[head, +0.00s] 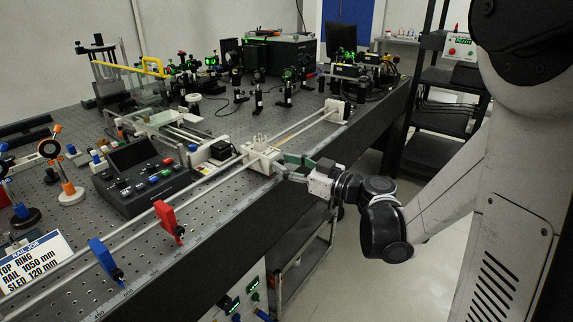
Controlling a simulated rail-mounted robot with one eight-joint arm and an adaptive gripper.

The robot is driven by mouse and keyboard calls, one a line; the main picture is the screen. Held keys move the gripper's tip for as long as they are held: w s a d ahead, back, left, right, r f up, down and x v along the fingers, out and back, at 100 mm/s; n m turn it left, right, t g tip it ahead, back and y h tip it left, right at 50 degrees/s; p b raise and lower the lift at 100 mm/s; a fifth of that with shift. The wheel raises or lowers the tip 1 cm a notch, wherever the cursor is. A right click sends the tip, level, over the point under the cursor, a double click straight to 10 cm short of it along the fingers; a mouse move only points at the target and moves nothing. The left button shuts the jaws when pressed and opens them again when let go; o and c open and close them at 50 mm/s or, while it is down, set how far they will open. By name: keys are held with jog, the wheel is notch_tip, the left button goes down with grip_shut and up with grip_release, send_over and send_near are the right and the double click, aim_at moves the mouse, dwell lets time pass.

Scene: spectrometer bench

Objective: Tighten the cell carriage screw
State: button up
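The white cell carriage (261,156) sits on the twin-rod rail (300,128) near the front edge of the bench. Several small pale pegs stand on its top. My gripper (284,169) reaches in from the right, with its fingers close against the carriage's right side. From this view I cannot tell whether the fingertips touch it. The carriage screw cannot be made out; the fingers may be covering it. The finger gap is too small here to show whether they are open or shut on something.
A red stop (168,220) and a blue stop (104,257) are on the rail at the lower left. A dark control console (140,178) lies behind the rail. Optics mounts (287,88) crowd the back of the bench. Open floor lies to the right.

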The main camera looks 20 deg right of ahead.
grip_shut()
jog(key=shift+m, duration=0.5)
jog(key=m+b, duration=0.1)
jog(key=m, duration=0.8)
jog(key=shift+f+b, duration=0.1)
jog(key=shift+b, duration=0.3)
jog(key=m, duration=0.6)
jog(key=shift+m+b, duration=0.3)
jog(key=shift+b, duration=0.05)
jog(key=m, duration=0.5)
jog(key=shift+m, duration=0.3)
